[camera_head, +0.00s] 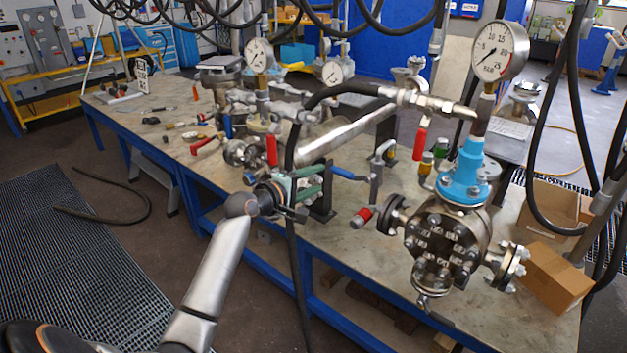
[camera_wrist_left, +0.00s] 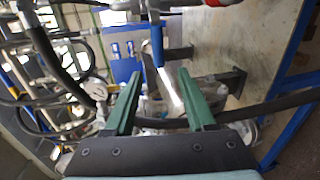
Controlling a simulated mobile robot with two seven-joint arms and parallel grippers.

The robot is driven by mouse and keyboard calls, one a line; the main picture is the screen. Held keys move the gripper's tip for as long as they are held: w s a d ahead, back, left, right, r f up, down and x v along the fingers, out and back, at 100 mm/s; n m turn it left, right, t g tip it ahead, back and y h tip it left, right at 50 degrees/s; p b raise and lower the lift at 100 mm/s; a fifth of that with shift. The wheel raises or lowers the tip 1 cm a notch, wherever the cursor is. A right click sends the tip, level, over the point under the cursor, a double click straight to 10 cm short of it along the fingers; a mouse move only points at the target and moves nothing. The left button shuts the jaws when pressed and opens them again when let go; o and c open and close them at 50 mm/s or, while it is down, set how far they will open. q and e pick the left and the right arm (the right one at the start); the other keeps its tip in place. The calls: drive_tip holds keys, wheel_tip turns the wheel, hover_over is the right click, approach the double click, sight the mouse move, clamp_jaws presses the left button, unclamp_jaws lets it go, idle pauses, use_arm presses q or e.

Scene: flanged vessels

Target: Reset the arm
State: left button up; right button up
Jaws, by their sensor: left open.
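My left arm (camera_head: 218,275) reaches in from the bottom left over the front edge of the workbench. My left gripper (camera_head: 320,178) has green fingers, is open and points right. Its fingers also show spread apart in the left wrist view (camera_wrist_left: 160,80), with no object seen gripped. A blue lever handle (camera_head: 350,174) lies just beyond the fingertips. In the wrist view the blue lever (camera_wrist_left: 158,65) appears in the gap between the fingers; I cannot tell whether it touches them. My right gripper is not in view.
The metal workbench (camera_head: 400,290) carries a flanged vessel (camera_head: 440,240) with a blue top and gauge (camera_head: 499,51). A red-handled valve (camera_head: 362,217) is right of the gripper. A black hose (camera_head: 293,260) hangs beside the gripper. Cardboard boxes (camera_head: 553,275) stand at right. Floor left is mostly open.

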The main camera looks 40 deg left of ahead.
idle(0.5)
use_arm(q)
drive_tip(key=s+d+f+m+g, duration=0.2)
drive_tip(key=s+d+f+m, duration=0.35)
drive_tip(key=f, duration=0.55)
drive_tip(key=s+d+f+m+g, duration=0.2)
drive_tip(key=s+d+f+m, duration=0.25)
drive_tip(key=s+f, duration=0.4)
drive_tip(key=s+d+f+m+g, duration=0.1)
drive_tip(key=s+d+f+m, duration=0.3)
drive_tip(key=s, duration=0.4)
drive_tip(key=s+d+f+m+g+h, duration=0.1)
drive_tip(key=s+d+f+m, duration=0.3)
drive_tip(key=s+d+f, duration=0.3)
drive_tip(key=shift+s+d+m, duration=0.3)
drive_tip(key=shift+s+d, duration=0.45)
drive_tip(key=shift+s, duration=0.2)
drive_tip(key=shift+f, duration=0.1)
